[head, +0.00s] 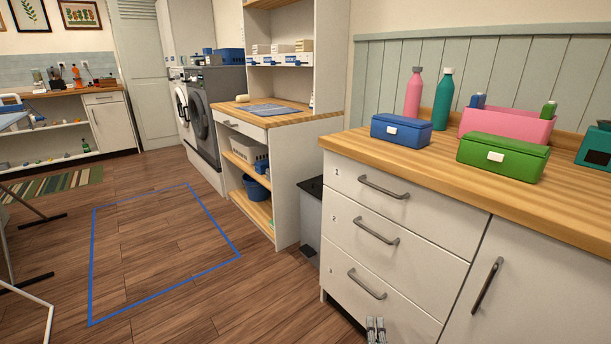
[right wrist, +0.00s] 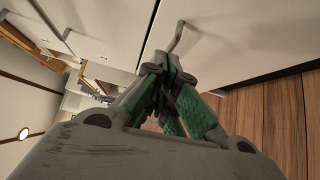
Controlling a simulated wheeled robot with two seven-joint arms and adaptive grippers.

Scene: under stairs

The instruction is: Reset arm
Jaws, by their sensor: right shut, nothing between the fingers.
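My right gripper (head: 376,328) shows at the bottom edge of the head view, in front of the white drawer cabinet (head: 341,263). Its fingers are together with nothing between them. In the right wrist view the closed gripper (right wrist: 168,82) has green pads, and a cabinet handle (right wrist: 175,38) appears just beyond the fingertips. I cannot tell whether they touch. The drawers look shut. My left gripper is in neither view.
A wooden worktop (head: 440,178) carries a blue box (head: 401,131), a green box (head: 502,158), a pink bin (head: 507,124) and two bottles. A dark bin (head: 308,215) stands left of the drawers. Blue tape (head: 165,292) outlines clear floor at left.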

